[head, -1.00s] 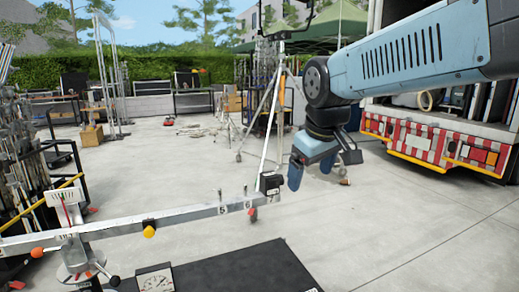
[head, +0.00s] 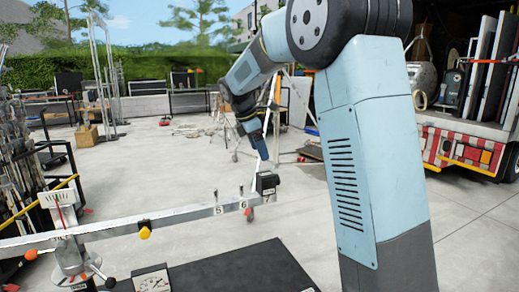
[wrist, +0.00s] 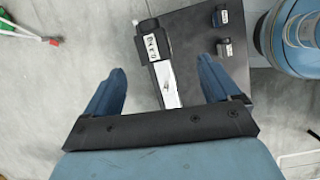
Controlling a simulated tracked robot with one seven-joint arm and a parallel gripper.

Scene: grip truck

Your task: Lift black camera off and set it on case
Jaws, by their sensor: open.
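The black camera (head: 267,182) sits at the right end of a long silver beam (head: 190,212). In the wrist view the camera (wrist: 151,42) shows a white label, with the pale beam end below it. My gripper (head: 260,150) points down above and slightly behind the camera in the head view. In the wrist view my gripper (wrist: 160,70) is open, its blue fingers apart on either side of the beam end. Nothing is between them in contact. A flat black surface (head: 240,268), which looks like the case top, lies below the beam; it also shows in the wrist view (wrist: 195,50).
Two small black blocks (wrist: 222,30) lie on that surface in the wrist view. A tripod-like stand (head: 275,100) is behind my gripper. A truck (head: 465,145) is at right. Open concrete floor lies between.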

